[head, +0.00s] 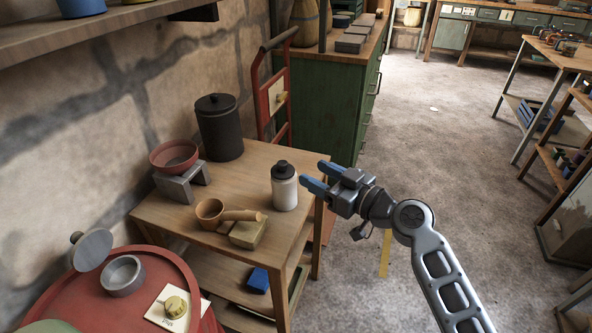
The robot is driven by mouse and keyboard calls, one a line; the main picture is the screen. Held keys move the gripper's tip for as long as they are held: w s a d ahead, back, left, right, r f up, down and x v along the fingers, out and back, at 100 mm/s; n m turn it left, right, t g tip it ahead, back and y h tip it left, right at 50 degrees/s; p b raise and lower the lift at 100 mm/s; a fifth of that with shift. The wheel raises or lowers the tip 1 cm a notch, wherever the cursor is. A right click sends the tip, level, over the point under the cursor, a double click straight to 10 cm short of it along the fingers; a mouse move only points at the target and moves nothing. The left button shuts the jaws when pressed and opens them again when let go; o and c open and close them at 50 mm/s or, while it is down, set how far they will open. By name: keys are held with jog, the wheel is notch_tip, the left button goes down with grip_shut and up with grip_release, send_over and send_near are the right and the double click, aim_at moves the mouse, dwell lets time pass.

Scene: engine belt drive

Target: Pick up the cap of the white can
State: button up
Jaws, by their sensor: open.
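The white can (285,193) stands upright on the wooden table, near its right edge. Its dark cap (283,169) sits on top of it. My gripper (309,176), with blue fingers, is open and empty. It is just to the right of the can, at about the height of the cap, with its fingers pointing left. In this view the fingertips lie close to the can; I cannot tell whether they touch it.
The wooden table (165,215) also holds a dark lidded canister (219,128), a red bowl (174,155) on a grey block (181,187), a wooden cup (209,213) and a yellowish block (248,234). A red round table (85,290) stands at lower left. Open floor lies to the right.

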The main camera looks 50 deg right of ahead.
aim_at(293, 170)
jog(key=w+p, duration=0.2)
jog(key=w, duration=0.4)
jog(key=shift+w, duration=0.4)
jog(key=shift+w+f+p, duration=0.1)
jog(key=shift+w+p, duration=0.2)
jog(key=shift+w, duration=0.2)
jog(key=shift+c, duration=0.5)
